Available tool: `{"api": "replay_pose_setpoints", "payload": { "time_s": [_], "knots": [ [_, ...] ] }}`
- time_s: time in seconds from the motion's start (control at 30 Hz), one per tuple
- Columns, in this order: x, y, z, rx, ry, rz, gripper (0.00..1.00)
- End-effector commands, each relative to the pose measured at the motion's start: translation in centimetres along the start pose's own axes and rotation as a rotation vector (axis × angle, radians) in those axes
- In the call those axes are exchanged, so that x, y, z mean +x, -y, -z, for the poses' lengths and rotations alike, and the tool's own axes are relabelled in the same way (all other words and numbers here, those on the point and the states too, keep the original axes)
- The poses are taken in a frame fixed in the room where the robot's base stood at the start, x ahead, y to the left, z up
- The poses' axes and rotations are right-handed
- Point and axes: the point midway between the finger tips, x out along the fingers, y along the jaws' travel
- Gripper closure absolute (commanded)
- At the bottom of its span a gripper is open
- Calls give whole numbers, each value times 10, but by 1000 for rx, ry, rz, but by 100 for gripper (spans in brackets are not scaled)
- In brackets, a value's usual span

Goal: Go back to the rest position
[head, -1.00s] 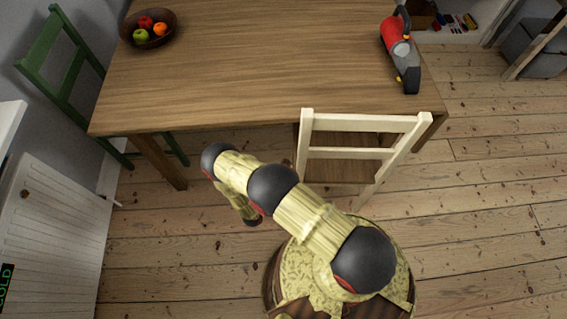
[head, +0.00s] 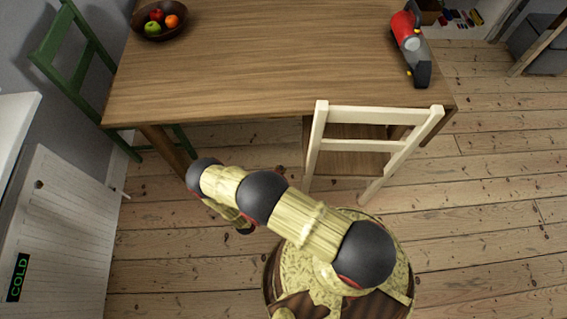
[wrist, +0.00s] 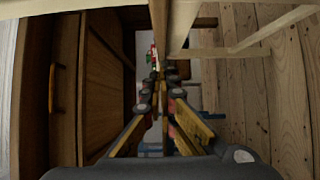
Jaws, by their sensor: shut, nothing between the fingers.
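My gripper (wrist: 159,78) shows in the wrist view, its dark and yellowish fingers reaching forward and meeting near the picture's middle. It is shut and nothing shows between the fingers. In the head view my arm is bent out to the left over the floor, in front of the wooden table. The gripper itself is mostly hidden there beneath the arm links.
The wooden table (head: 250,70) holds a fruit bowl (head: 160,27) and a red-grey tool (head: 411,48). A white chair (head: 372,115) stands close to my arm. A green chair (head: 70,52) and white cabinet (head: 62,230) are left. Floor at right (head: 490,200) is clear.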

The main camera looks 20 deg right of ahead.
Motion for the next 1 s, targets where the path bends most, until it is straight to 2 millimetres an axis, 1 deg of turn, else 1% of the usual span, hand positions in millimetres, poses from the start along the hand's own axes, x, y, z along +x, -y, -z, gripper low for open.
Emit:
{"api": "replay_pose_setpoints", "payload": {
  "time_s": [0.03,0.1,0.27,0.4,0.6,0.7,0.77,0.83,0.87,0.9,0.93,1.0],
  "knots": [
    [-9,-1,1,0,-5,1,100],
    [-17,-1,1,0,-4,1,100],
    [-30,0,1,1,-2,1,100],
    [-34,0,0,1,0,0,100],
    [-34,0,0,2,0,1,100],
    [-34,2,0,37,2,6,100],
    [-34,14,-3,84,13,50,100],
    [-36,37,-1,148,16,137,100],
    [-38,49,-1,174,16,185,100],
    [-42,67,-2,203,15,256,100],
    [-46,81,-5,219,16,313,100],
    [-58,112,-11,248,24,448,100]
  ]
}}
